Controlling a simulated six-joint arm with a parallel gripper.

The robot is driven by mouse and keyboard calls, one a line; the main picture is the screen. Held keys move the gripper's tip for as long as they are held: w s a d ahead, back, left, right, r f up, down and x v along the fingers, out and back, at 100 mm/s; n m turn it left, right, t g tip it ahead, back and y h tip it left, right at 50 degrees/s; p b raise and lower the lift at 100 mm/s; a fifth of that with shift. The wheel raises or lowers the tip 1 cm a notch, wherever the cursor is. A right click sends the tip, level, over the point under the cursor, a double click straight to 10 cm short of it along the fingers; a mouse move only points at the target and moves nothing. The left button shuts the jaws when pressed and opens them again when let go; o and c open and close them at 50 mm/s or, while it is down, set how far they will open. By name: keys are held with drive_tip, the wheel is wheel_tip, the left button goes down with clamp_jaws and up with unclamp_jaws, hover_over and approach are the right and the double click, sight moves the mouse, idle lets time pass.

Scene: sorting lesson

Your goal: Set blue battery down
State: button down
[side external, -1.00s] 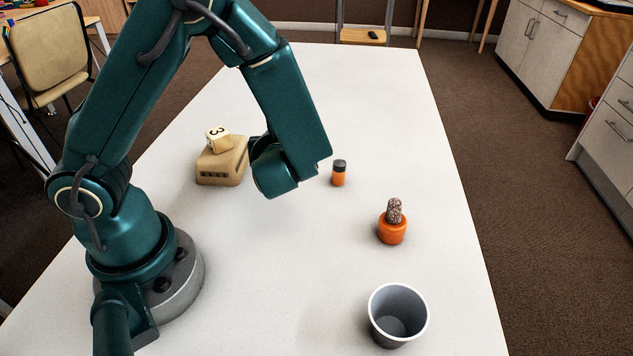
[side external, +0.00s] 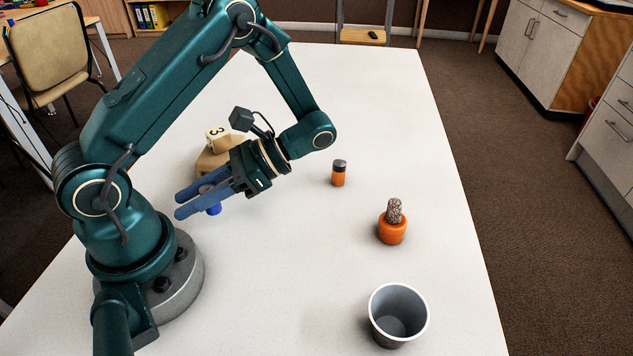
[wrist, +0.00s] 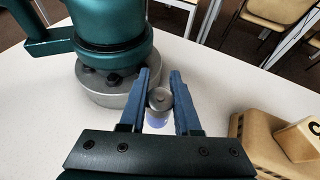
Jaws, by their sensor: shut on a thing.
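The blue battery (side external: 214,209) shows below and between my fingers in the side view; its upper part is partly hidden by them. In the wrist view its round grey top (wrist: 159,98) sits between the two blue fingers. My gripper (side external: 179,201) is shut on the battery, and its fingers point left towards my own base. It also shows in the wrist view (wrist: 160,74). The battery looks upright and close to the white table (side external: 290,290); I cannot tell if its bottom touches.
The front middle is clear.

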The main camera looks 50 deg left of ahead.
drive_tip(key=d+n+h, duration=0.1)
drive_tip(key=n+h, duration=0.1)
drive_tip(key=d+n+h, duration=0.4)
drive_tip(key=shift+w+r+g+h, duration=0.15)
drive_tip(key=shift+w+g+h, duration=0.15)
drive_tip(key=shift+w+h, duration=0.1)
drive_tip(key=w+d+r+n+t+h, duration=0.3)
drive_tip(key=w+n+t+h, duration=0.2)
drive_tip(key=w+n, duration=0.2)
drive_tip(key=w+d+r+n+t+h, duration=0.2)
drive_tip(key=w+n+t+h, duration=0.3)
drive_tip(key=w+n+h, duration=0.1)
hover_over(347, 286)
wheel_tip(347, 286, down, 6)
drive_tip(key=shift+f, duration=2.2)
drive_tip(key=c, duration=0.6)
unclamp_jaws()
drive_tip(key=shift+f, duration=0.1)
